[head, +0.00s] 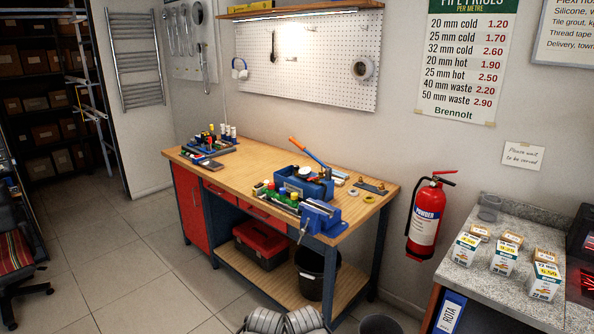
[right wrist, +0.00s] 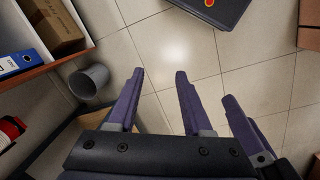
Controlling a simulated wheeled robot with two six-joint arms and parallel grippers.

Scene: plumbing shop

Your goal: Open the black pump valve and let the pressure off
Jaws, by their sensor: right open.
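The blue pump (head: 318,190) stands on the wooden workbench (head: 262,160), towards its right half. Its lever (head: 308,151), blue with an orange end, slants up to the left. A round dial (head: 306,172) with a dark rim shows at the pump. The black valve is too small to make out, so I cannot tell whether it is open or shut. My right gripper (right wrist: 160,85) shows only in the right wrist view. Its purple fingers are apart with nothing between them, above the tiled floor and away from the pump. My left gripper is in neither view.
A blue vise (head: 322,217) sits at the bench's front right corner, with several coloured-capped items (head: 273,192) left of it. A black bucket (head: 313,272) and red toolbox (head: 260,244) are below. A fire extinguisher (head: 425,218) hangs to the right.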

